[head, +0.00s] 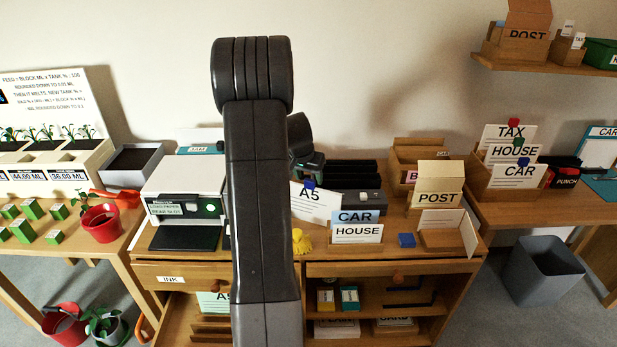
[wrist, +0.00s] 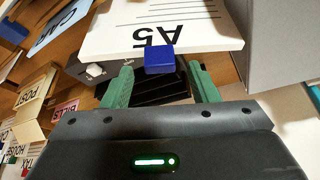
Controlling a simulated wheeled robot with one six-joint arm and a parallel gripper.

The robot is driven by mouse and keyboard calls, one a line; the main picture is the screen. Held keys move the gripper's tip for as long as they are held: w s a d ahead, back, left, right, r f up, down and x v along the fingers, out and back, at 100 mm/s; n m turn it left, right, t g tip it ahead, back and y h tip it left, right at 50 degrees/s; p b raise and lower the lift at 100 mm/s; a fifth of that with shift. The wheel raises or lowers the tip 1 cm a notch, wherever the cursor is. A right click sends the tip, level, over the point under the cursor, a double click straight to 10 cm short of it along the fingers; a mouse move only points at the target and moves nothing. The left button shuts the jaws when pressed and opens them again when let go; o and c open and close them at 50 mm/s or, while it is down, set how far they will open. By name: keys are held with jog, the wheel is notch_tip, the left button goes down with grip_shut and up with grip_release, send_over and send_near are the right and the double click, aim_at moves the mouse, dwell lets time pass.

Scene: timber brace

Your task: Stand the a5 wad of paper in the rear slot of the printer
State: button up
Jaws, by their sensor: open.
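The A5 wad of paper (head: 316,205) is white with large "A5" lettering and stands slightly tilted on the desk, right of my arm. A blue block (wrist: 160,60) sits at its edge. In the wrist view the wad (wrist: 165,25) is just beyond my fingers. My gripper (wrist: 161,68) is open, with the blue block between or just ahead of its green fingertips; I cannot tell if they touch it. The white printer (head: 182,195) stands left of my arm with a green light and a label that mentions the rear slot. My arm hides its right side.
A black rack (head: 345,172) stands behind the wad. A red pot (head: 101,222) stands left of the printer.

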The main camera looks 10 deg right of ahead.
jog(key=v, duration=1.1)
jog(key=shift+s+r+b, duration=0.15)
jog(key=shift+r+b, duration=0.05)
jog(key=shift+b, duration=0.1)
jog(key=shift+a, duration=0.1)
jog(key=shift+c, duration=0.4)
